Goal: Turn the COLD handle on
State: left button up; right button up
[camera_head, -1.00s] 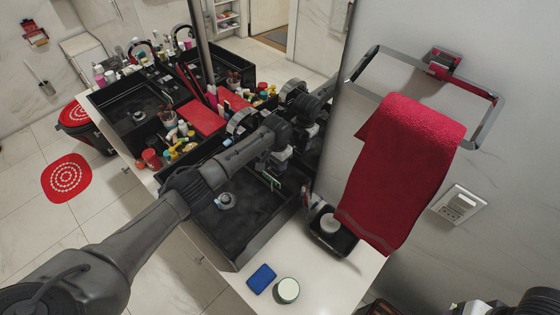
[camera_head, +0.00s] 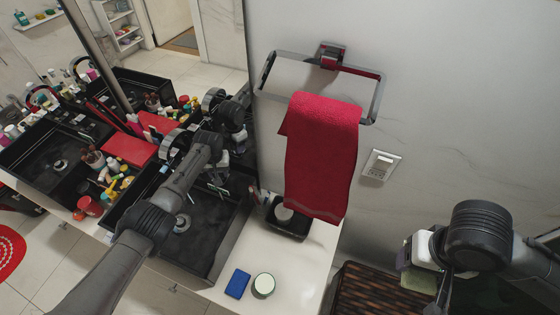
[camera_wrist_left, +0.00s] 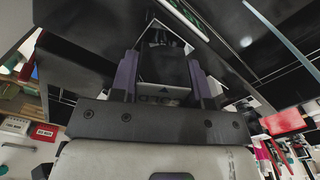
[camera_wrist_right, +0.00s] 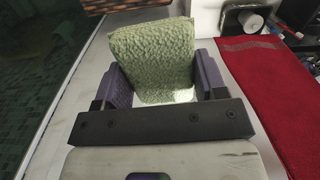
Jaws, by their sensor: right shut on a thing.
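My left gripper (camera_head: 217,162) is at the back of the near black sink (camera_head: 205,240), beside its curved faucet (camera_head: 174,146). In the left wrist view its fingers (camera_wrist_left: 163,72) stand apart on either side of a dark block (camera_wrist_left: 165,66) with a partly legible label, apparently the COLD handle. I cannot tell whether the fingers touch it. The handle is hidden behind my arm in the head view. My right gripper (camera_wrist_right: 157,80) is shut on a green cloth (camera_wrist_right: 153,50), which also shows at the right in the head view (camera_head: 418,281).
A red towel (camera_head: 322,160) hangs from a wall ring by the mirror. A black soap tray (camera_head: 290,229), blue sponge (camera_head: 237,283) and round jar (camera_head: 263,285) are on the white counter (camera_head: 300,268). A brown woven basket (camera_head: 375,290) stands to the right. Bottles and a red box (camera_head: 128,150) crowd the left.

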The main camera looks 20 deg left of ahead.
pick_arm(q)
jog(key=o, duration=0.5)
notch_tip(320, 180, up, 12)
jog(key=shift+r+p, duration=0.1)
jog(key=shift+p, duration=0.6)
pick_arm(e)
jog(key=shift+r, duration=0.75)
